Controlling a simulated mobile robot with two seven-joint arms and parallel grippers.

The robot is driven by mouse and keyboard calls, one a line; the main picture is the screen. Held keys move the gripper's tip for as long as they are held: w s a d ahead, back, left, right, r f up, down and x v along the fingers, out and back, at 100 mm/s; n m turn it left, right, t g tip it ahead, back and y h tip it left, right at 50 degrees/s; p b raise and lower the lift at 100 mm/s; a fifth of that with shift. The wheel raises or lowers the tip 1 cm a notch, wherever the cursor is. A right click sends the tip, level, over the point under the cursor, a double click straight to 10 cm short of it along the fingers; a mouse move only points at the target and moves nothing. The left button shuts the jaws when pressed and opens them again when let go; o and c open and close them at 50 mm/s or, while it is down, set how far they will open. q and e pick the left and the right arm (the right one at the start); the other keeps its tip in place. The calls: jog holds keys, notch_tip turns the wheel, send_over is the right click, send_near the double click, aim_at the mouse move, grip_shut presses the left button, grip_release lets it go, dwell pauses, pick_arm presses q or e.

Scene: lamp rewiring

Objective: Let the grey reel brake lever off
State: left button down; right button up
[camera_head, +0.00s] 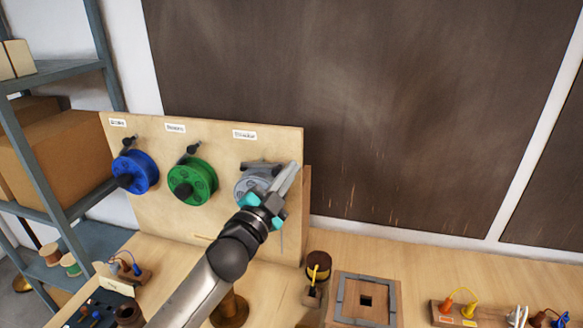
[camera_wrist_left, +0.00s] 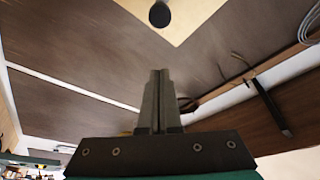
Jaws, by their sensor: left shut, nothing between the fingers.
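The grey reel (camera_head: 250,184) hangs at the right end of an upright wooden board (camera_head: 222,145). My left arm and gripper partly cover it. Its dark brake lever (camera_head: 261,166) shows above the reel, lying nearly level, its right end close to or behind my fingers. My left gripper (camera_head: 291,172) is shut and empty, in front of the board's right edge, fingers pointing up and right. Contact with the lever cannot be told. In the left wrist view the shut fingers (camera_wrist_left: 156,98) stand below a round black knob (camera_wrist_left: 159,14) against a pale surface. My right gripper is not in view.
A blue reel (camera_head: 135,172) and a green reel (camera_head: 192,182), each with a raised black-knobbed lever, hang to the left. On the bench are a small dark-topped pot (camera_head: 319,266), a grey-framed block (camera_head: 365,300) and a plug board (camera_head: 458,314). A metal shelf (camera_head: 50,77) stands left.

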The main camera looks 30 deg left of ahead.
pick_arm(q)
jog(key=b+v, duration=0.1)
jog(key=v, duration=0.7)
jog(key=shift+a+f+b, duration=0.25)
jog(key=shift+b, duration=0.1)
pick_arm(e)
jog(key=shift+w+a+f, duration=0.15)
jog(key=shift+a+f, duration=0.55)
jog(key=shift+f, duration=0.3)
pick_arm(q)
jog(key=shift+w, duration=0.15)
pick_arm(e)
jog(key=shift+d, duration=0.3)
